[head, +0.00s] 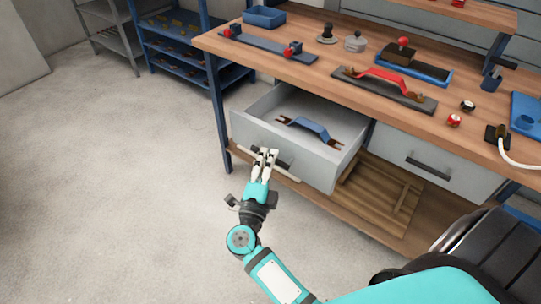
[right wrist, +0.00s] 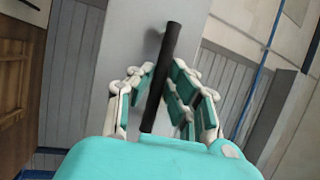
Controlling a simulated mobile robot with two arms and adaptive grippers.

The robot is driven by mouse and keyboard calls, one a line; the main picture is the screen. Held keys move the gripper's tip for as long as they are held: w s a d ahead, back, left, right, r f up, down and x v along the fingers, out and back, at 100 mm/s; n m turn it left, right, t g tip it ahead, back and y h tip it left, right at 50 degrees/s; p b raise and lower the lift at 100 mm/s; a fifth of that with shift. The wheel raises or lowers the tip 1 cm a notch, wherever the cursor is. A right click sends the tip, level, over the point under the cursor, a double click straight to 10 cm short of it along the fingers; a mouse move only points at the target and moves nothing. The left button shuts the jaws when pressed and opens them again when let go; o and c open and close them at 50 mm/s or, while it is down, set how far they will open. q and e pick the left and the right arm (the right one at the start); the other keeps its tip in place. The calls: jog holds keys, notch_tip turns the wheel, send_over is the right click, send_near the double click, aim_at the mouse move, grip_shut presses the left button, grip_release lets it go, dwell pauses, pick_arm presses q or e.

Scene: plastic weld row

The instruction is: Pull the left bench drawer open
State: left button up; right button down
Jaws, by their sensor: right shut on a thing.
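The left bench drawer (head: 312,174) is pulled well out from under the workbench (head: 330,85), so its inside shows. Its grey front carries a dark bar handle (head: 284,163). My right gripper (head: 266,153) is at this handle and shut on it. In the right wrist view the handle (right wrist: 163,75) runs as a black bar between the fingers of my right gripper (right wrist: 161,82), with the grey drawer front behind. A blue bracket-like part (head: 310,128) lies inside the drawer. My left gripper is not in view.
The right drawer (head: 432,160) is closed. A wooden pallet-like piece (head: 385,195) lies on the lower shelf. Tools and red-clamped parts (head: 385,85) stand on the bench top. The floor (head: 130,180) left of the bench is clear. A blue rack (head: 185,55) stands behind.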

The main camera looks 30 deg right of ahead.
jog(key=shift+f, duration=0.2)
jog(key=c, duration=1.3)
grip_release()
jog(key=shift+r, duration=0.1)
